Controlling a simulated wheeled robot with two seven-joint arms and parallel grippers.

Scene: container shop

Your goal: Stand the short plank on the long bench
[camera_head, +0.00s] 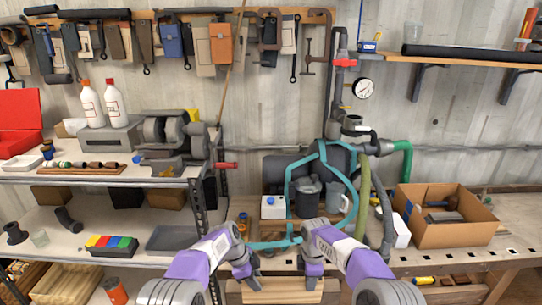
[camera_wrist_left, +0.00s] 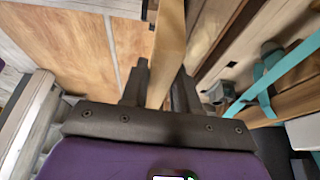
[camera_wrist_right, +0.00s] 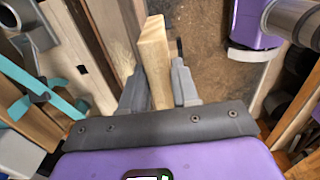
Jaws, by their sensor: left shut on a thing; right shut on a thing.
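The short plank (camera_head: 282,291) is a pale wooden board lying crosswise low in the head view, in front of the long bench (camera_head: 455,262). My left gripper (camera_head: 250,277) is shut on its left part. My right gripper (camera_head: 313,277) is shut on its right part. In the left wrist view the plank (camera_wrist_left: 172,50) runs up from between the fingers. In the right wrist view the plank's end (camera_wrist_right: 154,55) sticks out past the fingers. The plank's lower side is hidden in the head view, so I cannot tell what it touches.
A cardboard box (camera_head: 445,232) stands to the right. A metal shelf (camera_head: 90,180) with tools is at left.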

